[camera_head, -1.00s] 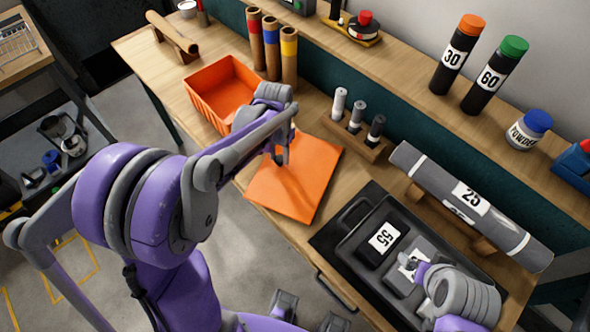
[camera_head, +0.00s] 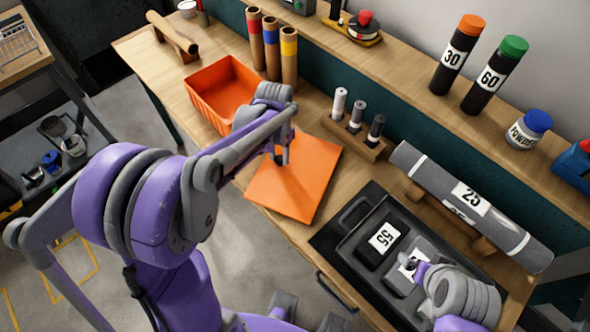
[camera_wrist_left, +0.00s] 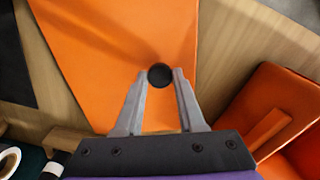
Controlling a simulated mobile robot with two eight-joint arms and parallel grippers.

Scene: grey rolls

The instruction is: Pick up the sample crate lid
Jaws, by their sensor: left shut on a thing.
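The orange sample crate lid (camera_head: 298,182) lies flat on the wooden bench, beside the open orange crate (camera_head: 222,92). In the left wrist view the lid (camera_wrist_left: 115,55) has a round black knob (camera_wrist_left: 160,76). My left gripper (camera_head: 280,158) is over the lid. Its two fingers are shut on the knob, one on each side, in the left wrist view (camera_wrist_left: 160,82). The lid still appears to rest on the bench. My right gripper (camera_head: 408,262) is at the lower right, over a grey labelled block in the black tray; whether it is open or shut is unclear.
The black tray (camera_head: 347,250) holds a black block marked 55 (camera_head: 383,238). A rack of small cylinders (camera_head: 352,138) stands just right of the lid. A grey roll marked 25 (camera_head: 470,205) lies on supports. Tubes with coloured bands (camera_head: 272,48) stand behind the crate.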

